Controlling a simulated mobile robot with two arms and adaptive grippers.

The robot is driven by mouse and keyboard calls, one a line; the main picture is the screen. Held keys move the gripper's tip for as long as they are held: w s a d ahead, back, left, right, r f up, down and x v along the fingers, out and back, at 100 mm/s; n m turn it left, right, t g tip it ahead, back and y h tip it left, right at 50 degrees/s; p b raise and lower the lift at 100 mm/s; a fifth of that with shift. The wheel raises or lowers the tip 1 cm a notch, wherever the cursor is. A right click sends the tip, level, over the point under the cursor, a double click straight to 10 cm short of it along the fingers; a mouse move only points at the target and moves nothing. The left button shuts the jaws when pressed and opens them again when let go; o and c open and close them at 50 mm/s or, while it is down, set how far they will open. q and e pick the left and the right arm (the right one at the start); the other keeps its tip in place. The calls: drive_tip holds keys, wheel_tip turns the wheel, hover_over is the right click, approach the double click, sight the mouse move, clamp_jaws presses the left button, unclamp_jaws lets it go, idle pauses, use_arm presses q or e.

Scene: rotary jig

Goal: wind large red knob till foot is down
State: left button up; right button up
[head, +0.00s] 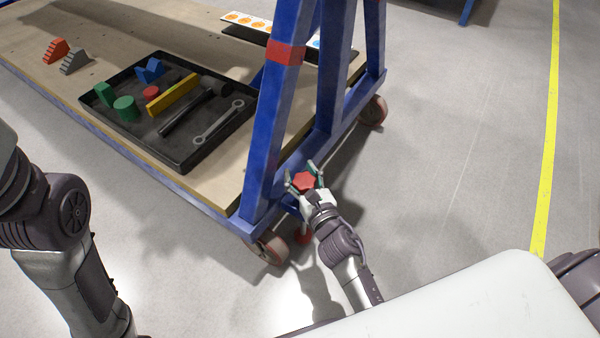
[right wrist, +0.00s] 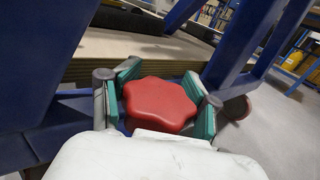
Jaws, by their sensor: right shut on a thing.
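The large red knob (head: 304,181) has a lobed rim and sits low at the near corner of the blue frame. My right gripper (head: 306,179) is around it, with a green-padded finger on each side, shut on the knob. In the right wrist view the knob (right wrist: 160,103) fills the space between the fingers (right wrist: 162,105). A red foot (head: 303,238) shows below the knob in the head view, partly behind my right gripper; whether it touches the floor is unclear. My left arm is at the left edge of the head view, and its gripper is out of view.
The blue frame (head: 265,130) rises beside my right gripper, with caster wheels (head: 268,250) at its base. A black tray (head: 190,160) with blocks and tools lies on the wooden deck (head: 35,70). The floor (head: 460,150) to the right is clear up to a yellow line (head: 549,110).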

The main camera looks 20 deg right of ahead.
drive_tip(key=shift+s+d+f, duration=0.1)
drive_tip(key=shift+f, duration=0.05)
drive_tip(key=o, duration=0.9)
drive_tip(key=shift+o, duration=0.3)
drive_tip(key=s, duration=0.7)
drive_tip(key=shift+s+d, duration=0.2)
drive_tip(key=shift+d, duration=0.05)
